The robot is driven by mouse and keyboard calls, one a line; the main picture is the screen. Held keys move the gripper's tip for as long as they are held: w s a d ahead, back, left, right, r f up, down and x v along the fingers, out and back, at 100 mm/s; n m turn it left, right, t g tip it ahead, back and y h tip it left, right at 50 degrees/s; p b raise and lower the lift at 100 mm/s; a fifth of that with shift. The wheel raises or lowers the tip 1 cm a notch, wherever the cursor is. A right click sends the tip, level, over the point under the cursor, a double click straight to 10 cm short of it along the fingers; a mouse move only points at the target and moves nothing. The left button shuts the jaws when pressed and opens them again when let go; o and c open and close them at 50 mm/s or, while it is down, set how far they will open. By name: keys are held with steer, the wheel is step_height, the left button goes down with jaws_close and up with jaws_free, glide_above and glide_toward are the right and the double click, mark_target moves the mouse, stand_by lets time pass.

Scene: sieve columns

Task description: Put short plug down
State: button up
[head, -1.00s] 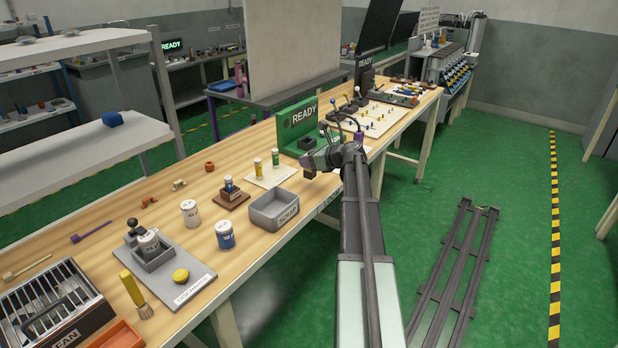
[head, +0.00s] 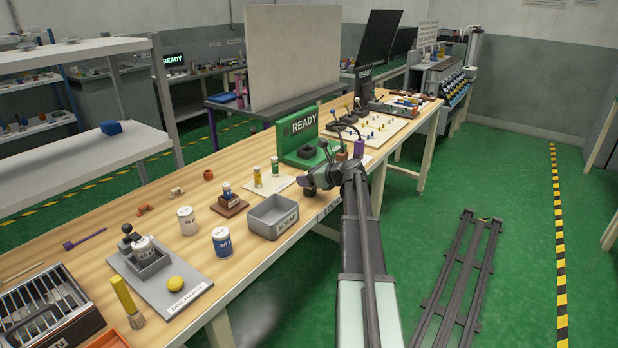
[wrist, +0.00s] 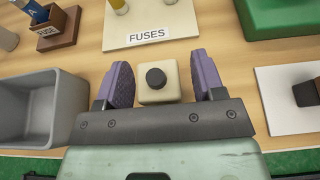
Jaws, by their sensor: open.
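My gripper (wrist: 160,80) is open, with its two purple fingers apart. Between them is a small cream square block with a round black top, which I take to be the short plug (wrist: 158,95). Narrow gaps show between the block and the fingers. The block appears to sit on the wooden bench, though its underside is hidden from above. In the head view my gripper (head: 310,190) is low over the bench's front edge, right of the grey bin; I cannot make out the plug there.
The grey bin (wrist: 38,105) is left of my gripper. The FUSES mat (wrist: 150,27) lies just beyond it. The green READY station (wrist: 280,15) is beyond to the right, and a white plate (wrist: 275,88) with a dark-topped piece is at right. Bare wood surrounds the plug.

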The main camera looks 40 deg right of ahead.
steer(key=shift+s+r, duration=0.3)
steer(key=shift+r, duration=0.05)
steer(key=p+v, duration=0.4)
steer(key=v, duration=0.7)
steer(key=shift+s+p, duration=0.15)
steer(key=shift+p, duration=0.15)
steer(key=shift+d, duration=0.1)
